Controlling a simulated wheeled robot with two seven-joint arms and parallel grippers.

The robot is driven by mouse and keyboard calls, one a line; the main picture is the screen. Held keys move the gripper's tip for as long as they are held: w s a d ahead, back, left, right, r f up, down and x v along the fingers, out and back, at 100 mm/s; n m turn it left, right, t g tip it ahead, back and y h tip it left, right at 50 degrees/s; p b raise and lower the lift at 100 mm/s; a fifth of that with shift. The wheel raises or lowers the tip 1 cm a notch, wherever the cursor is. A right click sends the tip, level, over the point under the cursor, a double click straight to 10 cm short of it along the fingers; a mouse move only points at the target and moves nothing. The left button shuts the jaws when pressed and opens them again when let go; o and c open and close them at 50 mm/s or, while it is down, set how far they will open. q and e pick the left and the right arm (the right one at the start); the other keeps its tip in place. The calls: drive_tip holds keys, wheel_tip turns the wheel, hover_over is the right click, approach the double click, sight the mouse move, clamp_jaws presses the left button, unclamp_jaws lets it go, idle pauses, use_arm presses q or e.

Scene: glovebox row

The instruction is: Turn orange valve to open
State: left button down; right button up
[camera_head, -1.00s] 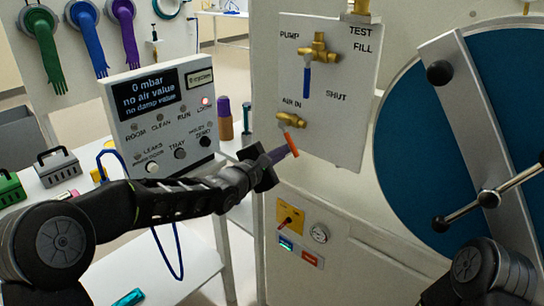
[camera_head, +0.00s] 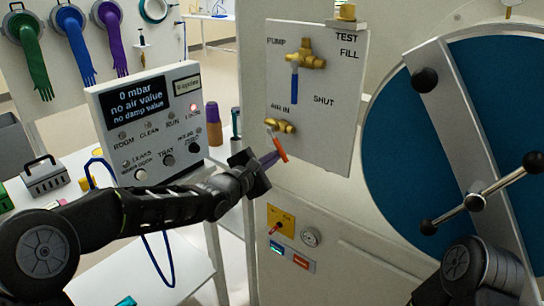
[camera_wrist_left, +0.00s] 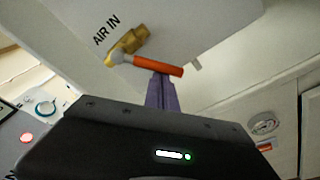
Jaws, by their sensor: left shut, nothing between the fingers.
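The orange valve handle (camera_head: 277,145) hangs down and slightly right from its brass body (camera_head: 286,126) beside the AIR IN label on the white panel (camera_head: 335,140). In the left wrist view the orange handle (camera_wrist_left: 158,66) runs from the brass fitting (camera_wrist_left: 128,45) to the right. My left gripper (camera_head: 274,158) has purple fingers that are shut and empty. In the left wrist view their tips (camera_wrist_left: 161,80) are at the handle's lower side, seemingly touching it; exact contact is unclear. My right gripper is not in view.
A blue-handled brass valve (camera_head: 294,85) is above on the same panel. A round blue door with a metal bar (camera_head: 462,120) stands at right. A display box (camera_head: 150,120) is left of my left gripper. A yellow switch plate (camera_head: 281,220) is below.

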sight(282, 152)
use_arm(q)
drive_tip(key=shift+r, duration=0.1)
drive_tip(key=n+p, duration=0.1)
drive_tip(key=s+d+r+n+p, duration=0.1)
drive_tip(key=n+p, duration=0.2)
drive_tip(key=shift+s+d+r+g, duration=0.15)
drive_tip(key=shift+d+r+g, duration=0.15)
drive_tip(key=shift+g, duration=0.1)
drive_tip(key=shift+s+d+r+n+h, duration=0.15)
drive_tip(key=shift+d+r+n+h, duration=0.1)
drive_tip(key=shift+n, duration=0.35)
drive_tip(key=shift+s+d+r+n+h, duration=0.1)
drive_tip(key=shift+d+r+n+h, duration=0.1)
drive_tip(key=shift+n, duration=0.4)
drive_tip(key=shift+s+d+r+n+g, duration=0.2)
drive_tip(key=shift+r+n, duration=0.25)
drive_tip(key=shift+n, duration=0.25)
drive_tip(key=shift+s+d+r+n+g, duration=0.1)
drive_tip(key=shift+d+r+n+g, duration=0.1)
drive_tip(key=shift+r+n, duration=0.35)
drive_tip(key=shift+f, duration=0.1)
drive_tip(key=shift+n, duration=0.25)
